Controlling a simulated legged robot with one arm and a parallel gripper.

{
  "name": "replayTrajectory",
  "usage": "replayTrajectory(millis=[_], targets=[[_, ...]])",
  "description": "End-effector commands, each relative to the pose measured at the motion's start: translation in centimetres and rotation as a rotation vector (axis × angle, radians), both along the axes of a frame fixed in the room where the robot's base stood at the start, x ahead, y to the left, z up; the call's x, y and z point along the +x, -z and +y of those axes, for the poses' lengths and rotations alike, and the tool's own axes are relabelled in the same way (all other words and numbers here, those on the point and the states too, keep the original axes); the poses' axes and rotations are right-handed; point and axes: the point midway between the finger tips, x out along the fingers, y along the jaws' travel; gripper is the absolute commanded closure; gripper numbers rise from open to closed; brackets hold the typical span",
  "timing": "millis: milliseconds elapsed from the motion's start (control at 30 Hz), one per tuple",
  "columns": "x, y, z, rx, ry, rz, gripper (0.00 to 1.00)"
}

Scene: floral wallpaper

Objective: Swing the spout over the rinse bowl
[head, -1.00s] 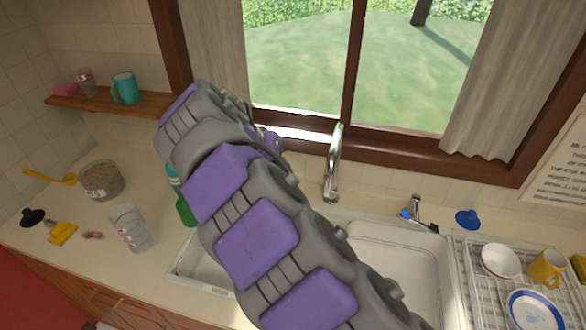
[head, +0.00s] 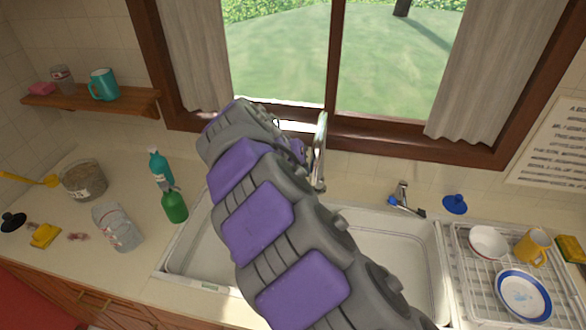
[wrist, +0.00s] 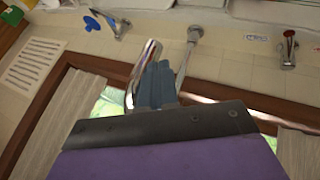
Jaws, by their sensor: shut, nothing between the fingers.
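The chrome spout (head: 320,150) rises behind the sink, in front of the window. In the wrist view, which is turned upside down, its shiny tube (wrist: 143,68) and a second chrome length with a round base (wrist: 187,52) stand on either side of my gripper (wrist: 157,82). My gripper is shut and empty, close to the spout. I cannot tell whether it touches. In the head view my arm hides the fingers. The sink has a right bowl (head: 390,245) in plain view and a left bowl (head: 195,245) partly hidden by my arm. Which one is the rinse bowl is not marked.
A blue-marked tap (head: 403,198) and blue plug (head: 455,204) are right of the spout. A red-marked tap (wrist: 288,50) shows in the wrist view. A dish rack (head: 470,285) is at right.

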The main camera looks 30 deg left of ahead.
Motion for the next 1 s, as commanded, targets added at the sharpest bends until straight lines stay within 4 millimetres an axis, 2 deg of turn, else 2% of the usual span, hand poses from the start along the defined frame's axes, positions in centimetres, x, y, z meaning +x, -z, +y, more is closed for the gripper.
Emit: replayTrajectory(millis=[200,467,767,1000], targets=[[0.0,0.0,0.2,-0.001,-0.002,0.0,1.0],[0.0,-0.1,-0.4,0.003,-0.004,0.0,1.0],[0.2,-0.1,-1.9,0.002,-0.058,0.001,1.0],[0.8,-0.1,-3.9,0.0,-0.145,0.0,1.0]])
